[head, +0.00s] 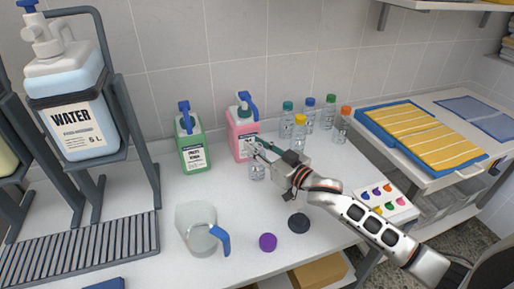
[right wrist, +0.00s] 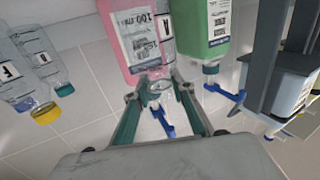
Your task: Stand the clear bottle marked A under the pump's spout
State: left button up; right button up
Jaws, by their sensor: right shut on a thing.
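My right gripper (head: 256,147) is shut on the neck of a clear, uncapped bottle (head: 257,172). In the right wrist view the gripper (right wrist: 160,92) closes around the neck and the label reads A (right wrist: 166,24). The bottle looks upright, in front of the pink bottle; I cannot tell whether it touches the counter. A large water jug (head: 85,128) stands in a dark rack at the left, with a blue-and-white pump (head: 42,22) on top, partly cut off by the frame edge. A slatted grey tray (head: 80,250) lies below it. My left gripper is not in view.
Green (head: 192,152) and pink (head: 241,125) bottles with blue pumps stand at the back. Several capped clear bottles (head: 311,117) stand right of them. A blue-handled pitcher (head: 197,232), purple cap (head: 267,242) and black cap (head: 298,221) occupy the front.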

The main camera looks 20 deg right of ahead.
jog(key=o, duration=1)
jog(key=v, duration=1.2)
jog(key=shift+r, duration=0.1)
